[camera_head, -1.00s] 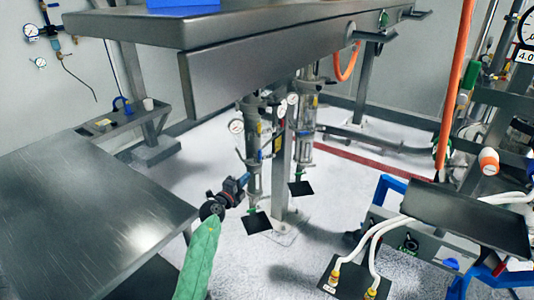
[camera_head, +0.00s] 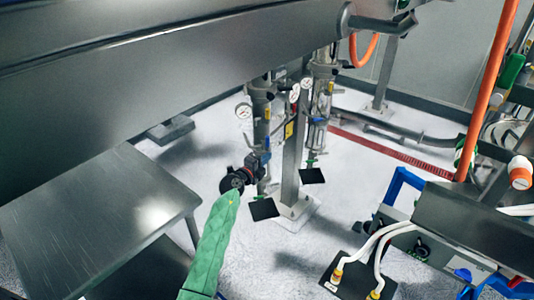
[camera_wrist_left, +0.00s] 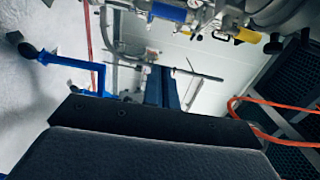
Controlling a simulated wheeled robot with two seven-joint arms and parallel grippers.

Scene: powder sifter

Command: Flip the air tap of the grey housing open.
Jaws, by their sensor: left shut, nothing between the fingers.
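Two upright grey cylindrical units with round dials hang below the steel table, a left one (camera_head: 262,120) and a right one (camera_head: 320,100). I cannot tell for sure which part is the grey housing or its air tap. In the left wrist view, grey pipework shows a blue-banded fitting (camera_wrist_left: 168,12) and a yellow-ended fitting (camera_wrist_left: 247,35) at the top. My left gripper (camera_head: 262,160) is shut and empty, at the lower part of the left unit; whether it touches is unclear. Its fingers (camera_wrist_left: 160,80) also show in the left wrist view, below the pipework. My right gripper is out of view.
The large steel table (camera_head: 190,75) overhangs from above left. A lower steel bench (camera_head: 95,220) stands at left. A grey box (camera_head: 425,245) with white hoses and a blue frame stands at right. An orange pipe (camera_head: 488,90) rises there. Pale floor lies between.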

